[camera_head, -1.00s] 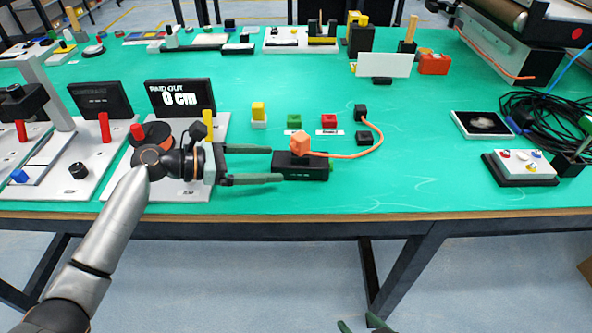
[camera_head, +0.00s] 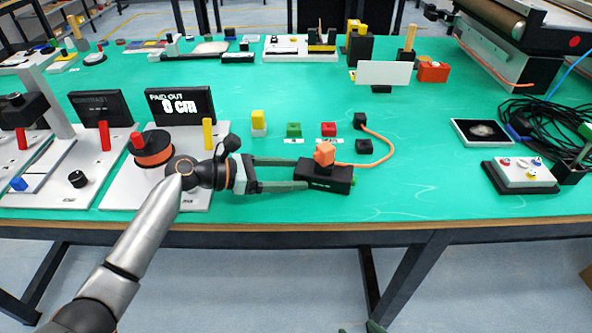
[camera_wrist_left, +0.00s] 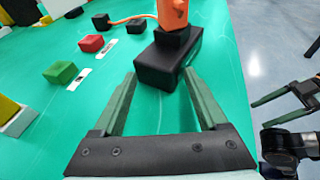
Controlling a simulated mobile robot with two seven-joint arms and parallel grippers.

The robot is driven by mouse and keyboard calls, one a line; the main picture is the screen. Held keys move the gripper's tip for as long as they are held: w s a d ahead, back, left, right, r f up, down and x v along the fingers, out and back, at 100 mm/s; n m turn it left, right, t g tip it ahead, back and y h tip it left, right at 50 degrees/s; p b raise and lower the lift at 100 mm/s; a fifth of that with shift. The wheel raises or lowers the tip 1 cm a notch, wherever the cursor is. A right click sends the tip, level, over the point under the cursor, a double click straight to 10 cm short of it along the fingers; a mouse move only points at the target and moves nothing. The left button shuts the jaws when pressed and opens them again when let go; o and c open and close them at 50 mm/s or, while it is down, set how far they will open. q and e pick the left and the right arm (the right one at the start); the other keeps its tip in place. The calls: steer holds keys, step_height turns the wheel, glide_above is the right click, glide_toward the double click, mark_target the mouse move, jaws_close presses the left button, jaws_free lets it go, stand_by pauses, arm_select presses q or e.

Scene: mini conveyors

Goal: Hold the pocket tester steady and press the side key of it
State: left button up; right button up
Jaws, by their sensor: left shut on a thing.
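The pocket tester (camera_head: 325,180) is a small black box lying near the table's front edge, with an orange plug (camera_head: 324,153) on top. A small green part (camera_head: 353,181) shows at its right end. My left gripper (camera_head: 303,173) reaches in from the left, its two green fingers on either side of the tester's left end and shut on it. In the left wrist view the black box (camera_wrist_left: 168,68) sits at the fingertips (camera_wrist_left: 160,76). My right gripper (camera_wrist_left: 258,114) shows in the left wrist view beyond the table edge, fingers apart and empty; only its tips show at the bottom of the head view.
An orange cable (camera_head: 380,140) runs from the plug to a black block (camera_head: 359,120). Green (camera_head: 293,130) and red (camera_head: 328,129) blocks stand behind the tester.

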arm_select(q)
jaws_close()
arm_select(e)
steer(key=shift+d+r, duration=0.1)
stand_by(0.3)
steer(key=shift+c, duration=0.4)
steer(key=shift+s, duration=0.1)
jaws_close()
stand_by(0.7)
stand_by(0.5)
